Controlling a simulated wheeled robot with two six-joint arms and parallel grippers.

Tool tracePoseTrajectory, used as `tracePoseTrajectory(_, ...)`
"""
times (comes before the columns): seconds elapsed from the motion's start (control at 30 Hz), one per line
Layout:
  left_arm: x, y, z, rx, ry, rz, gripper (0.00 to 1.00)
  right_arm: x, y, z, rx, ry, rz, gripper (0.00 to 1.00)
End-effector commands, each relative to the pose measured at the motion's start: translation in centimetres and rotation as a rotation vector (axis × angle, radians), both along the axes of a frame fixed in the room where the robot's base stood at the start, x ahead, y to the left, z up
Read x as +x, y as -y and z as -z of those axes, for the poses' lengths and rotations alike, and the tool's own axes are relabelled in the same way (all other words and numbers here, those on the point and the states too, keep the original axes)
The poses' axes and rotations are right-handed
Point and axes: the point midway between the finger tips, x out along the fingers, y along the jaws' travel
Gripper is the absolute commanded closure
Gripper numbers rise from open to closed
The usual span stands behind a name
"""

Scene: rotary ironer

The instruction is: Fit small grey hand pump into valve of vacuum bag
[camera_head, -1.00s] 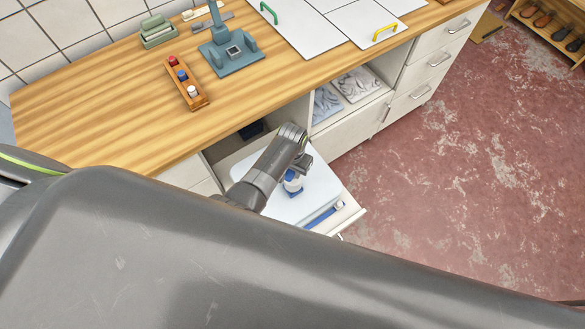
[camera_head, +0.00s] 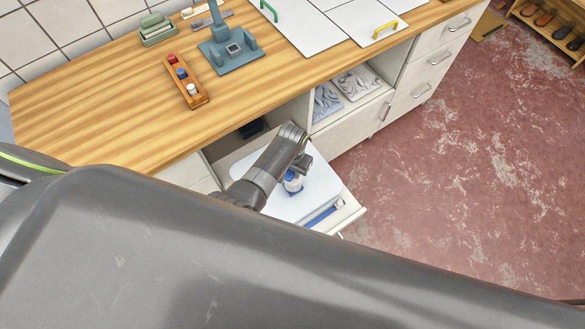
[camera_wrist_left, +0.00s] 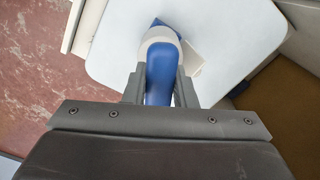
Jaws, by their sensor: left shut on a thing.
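My left gripper (camera_head: 302,162) reaches down over a pale, flat, rounded board or lid (camera_head: 318,190) in the open drawer. It is shut on a blue-and-white object (camera_head: 292,181). In the left wrist view my gripper (camera_wrist_left: 160,84) has its fingers on either side of the object's blue, handle-like part (camera_wrist_left: 161,72), which has a white collar at its far end. The object stands over the pale surface (camera_wrist_left: 230,50); I cannot tell whether it touches it. I cannot make out a small grey hand pump or a valve. Two flat patterned packs (camera_head: 355,83), perhaps bags, lie in the open shelf. My right gripper is out of view.
A blue bar (camera_head: 322,215) lies along the drawer's front. The wooden worktop (camera_head: 110,110) above holds a rack with three coloured-top pieces (camera_head: 187,82), a teal stand (camera_head: 231,52) and white panels (camera_head: 345,25). The red floor (camera_head: 440,180) right of the drawer is clear.

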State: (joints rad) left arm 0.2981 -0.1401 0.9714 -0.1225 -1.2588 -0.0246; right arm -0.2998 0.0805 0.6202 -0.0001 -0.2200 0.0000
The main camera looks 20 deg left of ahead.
Motion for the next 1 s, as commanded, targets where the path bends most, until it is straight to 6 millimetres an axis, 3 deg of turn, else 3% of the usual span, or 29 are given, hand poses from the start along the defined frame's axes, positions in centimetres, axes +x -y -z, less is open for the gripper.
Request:
tracePoseTrajectory(0.2, 0.06, 0.0, -0.06, 0.0, 0.001, 0.0, 1.0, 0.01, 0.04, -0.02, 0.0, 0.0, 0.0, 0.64)
tracePoseTrajectory(0.23, 0.06, 0.0, -0.06, 0.0, 0.001, 0.0, 0.74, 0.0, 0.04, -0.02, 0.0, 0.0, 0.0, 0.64)
tracePoseTrajectory(0.4, 0.05, 0.0, -0.05, 0.0, 0.001, 0.0, 0.52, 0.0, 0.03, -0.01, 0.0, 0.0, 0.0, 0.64)
tracePoseTrajectory(0.63, 0.0, -0.01, 0.0, 0.0, 0.0, 0.0, 0.48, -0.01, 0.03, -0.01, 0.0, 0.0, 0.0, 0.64)
tracePoseTrajectory(1.0, 0.01, -0.01, -0.01, 0.0, 0.0, 0.0, 0.0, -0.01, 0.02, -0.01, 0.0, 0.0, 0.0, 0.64)
